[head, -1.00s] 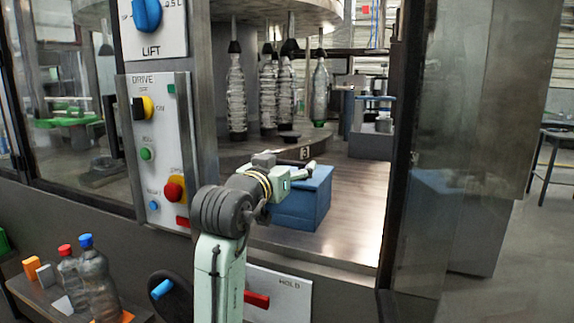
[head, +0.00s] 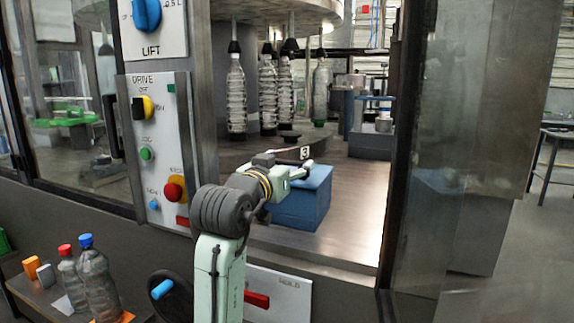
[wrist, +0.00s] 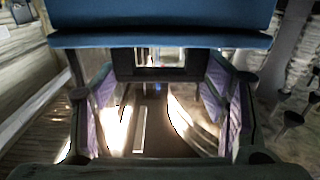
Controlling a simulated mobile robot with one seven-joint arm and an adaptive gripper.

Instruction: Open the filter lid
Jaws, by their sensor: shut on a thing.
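A blue box (head: 305,205) stands on the metal deck inside the machine's opening in the head view. I take its top to be the filter lid. My arm's end reaches to its upper left edge, and hides part of the box. In the wrist view a broad blue surface (wrist: 160,18), probably the lid, crosses the top of the picture. My gripper (wrist: 157,90) shows there with purple-padded fingers on both sides, closed on part of the lid. The exact contact is hard to make out. The lid does not look visibly raised in the head view.
A glass door (head: 450,150) stands open at the right. Several clear bottles (head: 237,95) hang in the carousel behind the box. The drive panel (head: 160,150) is on the left post. A side shelf (head: 50,292) holds two capped bottles. Bare deck (head: 350,215) lies right of the box.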

